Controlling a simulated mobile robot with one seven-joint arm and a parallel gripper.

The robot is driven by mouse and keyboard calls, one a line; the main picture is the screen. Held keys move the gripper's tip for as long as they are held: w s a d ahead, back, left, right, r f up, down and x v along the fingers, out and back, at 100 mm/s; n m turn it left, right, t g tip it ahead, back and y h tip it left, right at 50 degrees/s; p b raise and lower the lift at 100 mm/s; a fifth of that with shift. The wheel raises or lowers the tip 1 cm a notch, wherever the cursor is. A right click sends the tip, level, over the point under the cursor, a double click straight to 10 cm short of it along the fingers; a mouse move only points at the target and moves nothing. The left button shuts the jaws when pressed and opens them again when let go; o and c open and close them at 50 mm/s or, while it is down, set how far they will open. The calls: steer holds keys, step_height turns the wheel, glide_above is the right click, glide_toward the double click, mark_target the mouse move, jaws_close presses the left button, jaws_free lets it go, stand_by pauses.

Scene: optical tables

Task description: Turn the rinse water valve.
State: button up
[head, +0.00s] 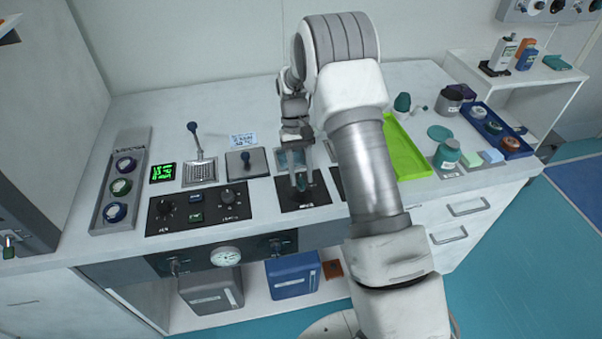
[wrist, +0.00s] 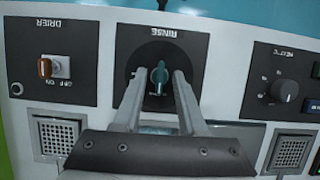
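The rinse water valve is a small teal handle (wrist: 159,76) on a round dark base. It stands on a black panel labelled RINSE (wrist: 190,45), which reads upside down in the wrist view. My gripper (wrist: 158,80) is open, with one finger on each side of the handle in that view. Gaps show between the handle and both fingers, and I cannot tell how deep the fingers reach around it. In the head view my gripper (head: 300,178) points down over the rinse panel (head: 313,198), and its fingers mostly hide the handle.
In the head view, a lever (head: 193,130) stands up at left. A green tray (head: 408,150) and jars lie right of my arm.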

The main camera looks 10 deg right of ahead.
steer(key=p+v, duration=0.1)
steer(key=v, duration=1.6)
steer(key=shift+r, duration=0.15)
steer(key=shift+w, duration=0.1)
